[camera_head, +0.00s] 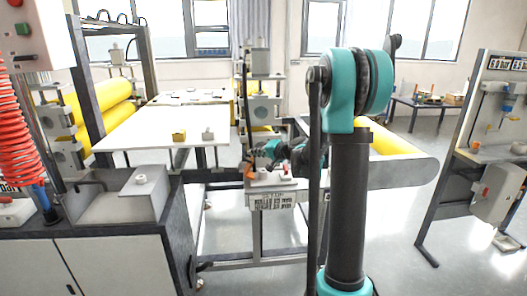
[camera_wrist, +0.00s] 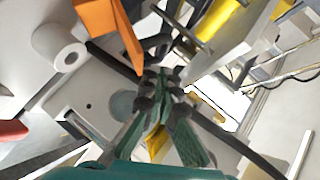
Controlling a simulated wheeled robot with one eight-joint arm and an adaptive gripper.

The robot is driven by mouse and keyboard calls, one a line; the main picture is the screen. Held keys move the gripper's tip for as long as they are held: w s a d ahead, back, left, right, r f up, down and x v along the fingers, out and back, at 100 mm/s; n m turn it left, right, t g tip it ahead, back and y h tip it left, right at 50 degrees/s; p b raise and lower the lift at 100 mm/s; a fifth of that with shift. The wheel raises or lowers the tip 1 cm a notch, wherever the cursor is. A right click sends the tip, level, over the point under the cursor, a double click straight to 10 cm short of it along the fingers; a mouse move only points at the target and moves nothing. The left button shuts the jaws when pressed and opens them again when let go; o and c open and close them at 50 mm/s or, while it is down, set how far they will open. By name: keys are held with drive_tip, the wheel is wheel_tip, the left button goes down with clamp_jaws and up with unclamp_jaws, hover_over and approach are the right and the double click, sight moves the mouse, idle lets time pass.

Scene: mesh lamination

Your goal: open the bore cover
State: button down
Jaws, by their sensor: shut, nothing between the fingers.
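My gripper (camera_wrist: 163,76) is shut and empty in the wrist view, its fingertips close together over a pale grey housing (camera_wrist: 75,92). An orange flap-like part (camera_wrist: 110,28), perhaps the bore cover, stands raised just up and left of the fingertips. I cannot tell if they touch. A round grey opening or disc (camera_wrist: 122,104) lies in the housing top, partly behind the fingers. In the head view my gripper (camera_head: 262,152) is small, low over the labelled machine block (camera_head: 272,198). The orange part (camera_head: 249,172) shows just below and left of it.
A white cylinder (camera_wrist: 60,46) stands on the housing, and a red part (camera_wrist: 12,130) is at the left edge. A yellow roller (camera_head: 393,142) lies to the right of the block. A white table (camera_head: 165,130) with small pieces is to the left.

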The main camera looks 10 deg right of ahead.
sight(246, 172)
drive_tip(key=shift+a+f, duration=0.45)
drive_tip(key=shift+a, duration=0.3)
drive_tip(key=shift+a+f+n+g+h, duration=0.1)
drive_tip(key=shift+a+n+g+h, duration=0.45)
drive_tip(key=shift+a, duration=0.7)
drive_tip(key=a, duration=0.1)
drive_tip(key=a+f, duration=0.1)
drive_tip(key=a, duration=0.1)
drive_tip(key=shift+t+h, duration=0.25)
drive_tip(key=shift+h, duration=0.1)
drive_tip(key=shift+r, duration=0.1)
